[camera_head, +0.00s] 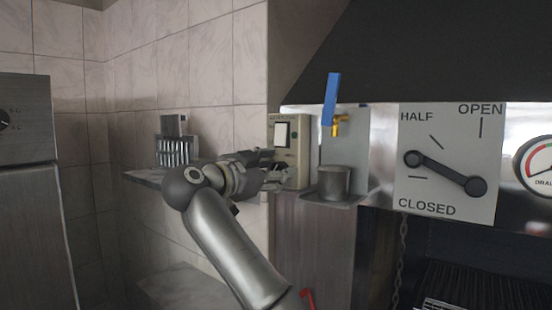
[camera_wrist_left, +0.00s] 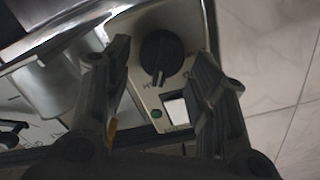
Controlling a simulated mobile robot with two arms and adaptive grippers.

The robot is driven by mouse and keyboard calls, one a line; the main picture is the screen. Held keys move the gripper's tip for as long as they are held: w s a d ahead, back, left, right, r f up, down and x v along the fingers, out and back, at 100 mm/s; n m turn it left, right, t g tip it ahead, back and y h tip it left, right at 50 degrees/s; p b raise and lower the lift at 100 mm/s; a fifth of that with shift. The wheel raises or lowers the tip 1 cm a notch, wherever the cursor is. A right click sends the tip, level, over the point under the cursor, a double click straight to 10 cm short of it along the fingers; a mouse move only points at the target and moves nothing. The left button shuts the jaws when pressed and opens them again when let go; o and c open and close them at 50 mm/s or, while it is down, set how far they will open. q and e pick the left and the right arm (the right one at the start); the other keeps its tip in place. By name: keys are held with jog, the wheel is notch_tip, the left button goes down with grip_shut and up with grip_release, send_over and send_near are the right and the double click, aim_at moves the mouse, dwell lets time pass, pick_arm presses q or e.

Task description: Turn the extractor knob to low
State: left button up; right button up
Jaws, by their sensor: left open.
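The extractor knob (camera_wrist_left: 160,52) is a black round dial on a pale control plate (camera_wrist_left: 190,22), seen in the left wrist view. Its ridge points toward the bottom of that picture, and the lettering around it is partly hidden. My left gripper (camera_wrist_left: 164,58) is open, with one finger on each side of the knob in that view; I cannot tell whether they touch it. In the head view the left gripper (camera_head: 280,165) is at the front of the beige control box (camera_head: 303,140), and I cannot make out the knob there. My right gripper is in neither view.
A wall shelf (camera_head: 145,177) holds a slotted metal holder (camera_head: 176,150).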

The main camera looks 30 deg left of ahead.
pick_arm(q)
jog(key=shift+w, duration=0.3)
jog(key=shift+d, duration=0.1)
jog(key=shift+c, duration=0.2)
